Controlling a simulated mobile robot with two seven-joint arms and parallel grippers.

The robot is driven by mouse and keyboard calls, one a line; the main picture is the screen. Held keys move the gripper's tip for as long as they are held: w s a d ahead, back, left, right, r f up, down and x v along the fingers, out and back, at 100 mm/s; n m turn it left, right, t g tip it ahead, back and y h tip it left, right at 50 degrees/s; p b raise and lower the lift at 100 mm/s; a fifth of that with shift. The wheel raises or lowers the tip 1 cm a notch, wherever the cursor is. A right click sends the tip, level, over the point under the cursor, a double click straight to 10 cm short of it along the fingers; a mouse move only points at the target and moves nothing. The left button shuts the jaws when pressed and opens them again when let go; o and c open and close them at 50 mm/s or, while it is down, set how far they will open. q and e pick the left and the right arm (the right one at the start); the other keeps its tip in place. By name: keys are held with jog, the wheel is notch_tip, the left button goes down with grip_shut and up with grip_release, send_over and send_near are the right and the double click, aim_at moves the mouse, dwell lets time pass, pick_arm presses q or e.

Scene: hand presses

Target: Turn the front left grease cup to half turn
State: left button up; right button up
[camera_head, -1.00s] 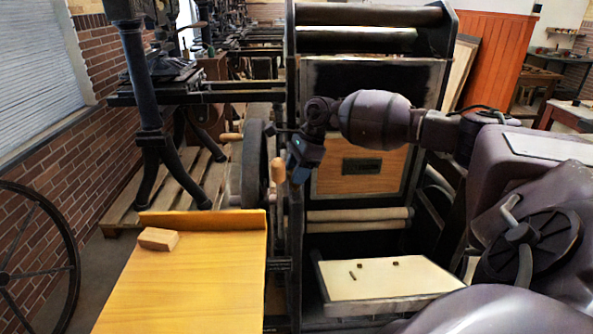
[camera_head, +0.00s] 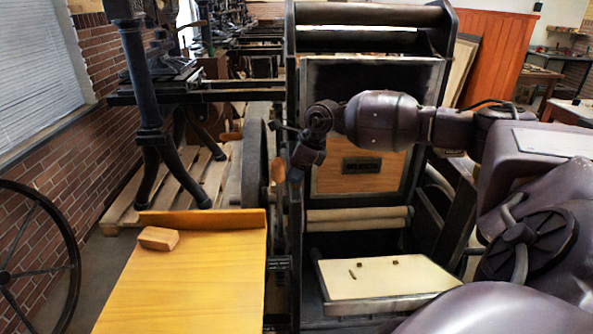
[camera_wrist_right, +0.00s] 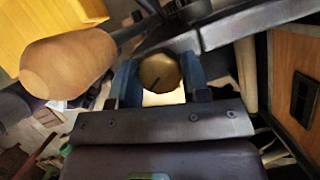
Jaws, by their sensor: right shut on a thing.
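The brass grease cup (camera_wrist_right: 160,73) is round, with a short dark mark on its face toward the lower edge of the right wrist view. It sits between the two blue fingers of my right gripper (camera_wrist_right: 161,78), which is shut on it. In the head view my right gripper (camera_head: 295,173) points down at the left side frame of the press, just right of a wooden handle. The cup cannot be made out there. My left gripper is in neither view.
The wooden handle (camera_head: 278,170) is close beside my right gripper and looms large in the right wrist view (camera_wrist_right: 66,64). A dark flywheel (camera_head: 254,165) stands to its left. A yellow wooden board (camera_head: 190,285) with a small block (camera_head: 158,239) is in front.

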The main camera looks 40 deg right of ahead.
jog(key=o, duration=0.9)
jog(key=v, duration=1.1)
